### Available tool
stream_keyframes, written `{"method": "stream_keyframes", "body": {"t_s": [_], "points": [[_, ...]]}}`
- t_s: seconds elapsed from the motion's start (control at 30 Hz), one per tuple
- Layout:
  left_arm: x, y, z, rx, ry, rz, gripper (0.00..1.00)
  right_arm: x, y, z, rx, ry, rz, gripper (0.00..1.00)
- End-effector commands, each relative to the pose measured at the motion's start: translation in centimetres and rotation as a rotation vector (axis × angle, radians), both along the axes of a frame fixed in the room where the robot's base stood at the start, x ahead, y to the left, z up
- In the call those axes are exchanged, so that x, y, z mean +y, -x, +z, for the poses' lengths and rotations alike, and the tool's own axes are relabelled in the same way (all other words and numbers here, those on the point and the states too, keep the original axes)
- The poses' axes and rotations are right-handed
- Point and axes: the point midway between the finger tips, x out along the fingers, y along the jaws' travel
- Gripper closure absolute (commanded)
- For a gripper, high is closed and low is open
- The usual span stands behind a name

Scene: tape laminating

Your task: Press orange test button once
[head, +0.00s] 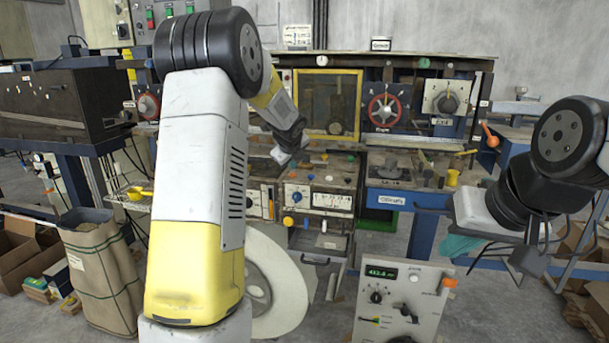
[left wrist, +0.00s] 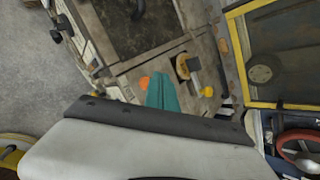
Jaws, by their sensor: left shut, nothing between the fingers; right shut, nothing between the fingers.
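Several orange parts show, and I cannot tell by label which is the test button. One orange piece (head: 448,283) is at the upper right edge of the grey meter box (head: 400,305) in the head view. A small orange spot (head: 324,157) lies on the bench top near my left gripper (head: 283,155). In the left wrist view, an orange round piece (left wrist: 144,82) sits beside a teal piece (left wrist: 162,93). My left gripper is shut and empty above the bench, in front of the yellow frame. My right gripper (head: 530,268) is shut and empty at the right, apart from the meter box.
The yellow-framed window (head: 330,75), red handwheel (head: 385,109) and an orange-handled lever (head: 490,135) stand at the back. A panel with knobs (head: 318,197) is below the bench top. A white disc (head: 275,285) and a beige bag (head: 100,270) stand low left.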

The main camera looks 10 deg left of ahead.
Motion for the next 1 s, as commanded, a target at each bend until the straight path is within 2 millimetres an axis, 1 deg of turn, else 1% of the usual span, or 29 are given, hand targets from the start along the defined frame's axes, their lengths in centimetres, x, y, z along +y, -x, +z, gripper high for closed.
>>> {"method": "stream_keyframes", "body": {"t_s": [0.27,0.53,1.0], "points": [[-0.01,0.00,-0.05,0.000,0.000,0.000,1.00,0.00,0.00,0.00,0.000,0.000,0.000,1.00],[-0.03,0.03,-0.81,0.000,-0.001,-0.001,1.00,0.00,0.00,0.00,0.000,0.000,0.000,1.00],[-0.02,0.02,-0.94,0.000,0.000,0.000,1.00,0.00,0.00,0.00,0.000,0.000,0.000,1.00]]}}
